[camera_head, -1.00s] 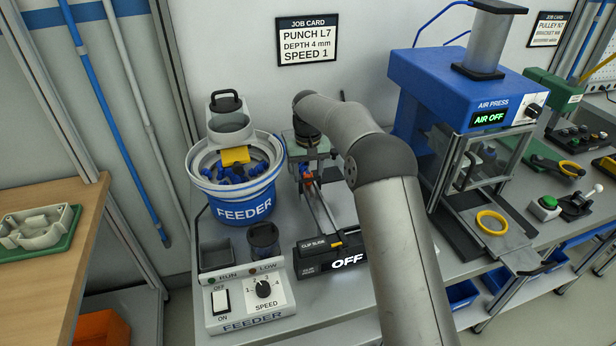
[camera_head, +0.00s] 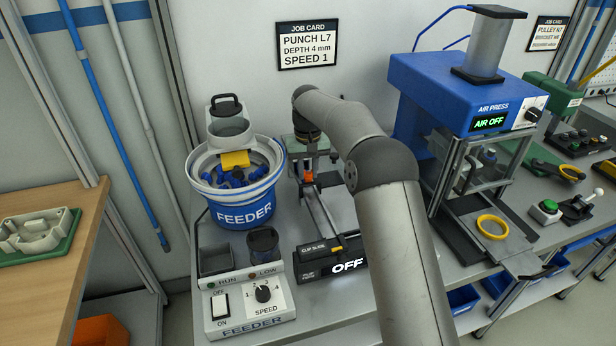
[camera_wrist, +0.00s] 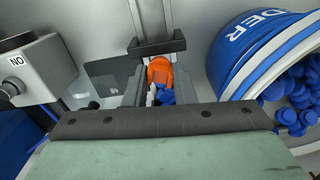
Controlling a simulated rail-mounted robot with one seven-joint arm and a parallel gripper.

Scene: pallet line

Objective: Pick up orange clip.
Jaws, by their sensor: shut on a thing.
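The orange clip (camera_wrist: 160,72) sits between the two dark grey fingers of my gripper (camera_wrist: 158,86) in the wrist view. My gripper is shut on it. A small blue piece (camera_wrist: 165,95) shows right beside the clip, on the side nearer the camera; whether they touch is unclear. In the head view the orange clip (camera_head: 308,178) shows as a small patch at the far end of the clip slide (camera_head: 325,217), just below my gripper (camera_head: 308,158). My fingertips are too small there to make out. Whether the clip is clear of the slide cannot be told.
The blue feeder bowl (camera_head: 245,214) with blue parts stands close on the left. The slide's box (camera_head: 330,262) reads OFF. The air press (camera_head: 455,85) reads AIR OFF and stands to the right, with a yellow ring (camera_head: 492,227) before it. The wall is close behind.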

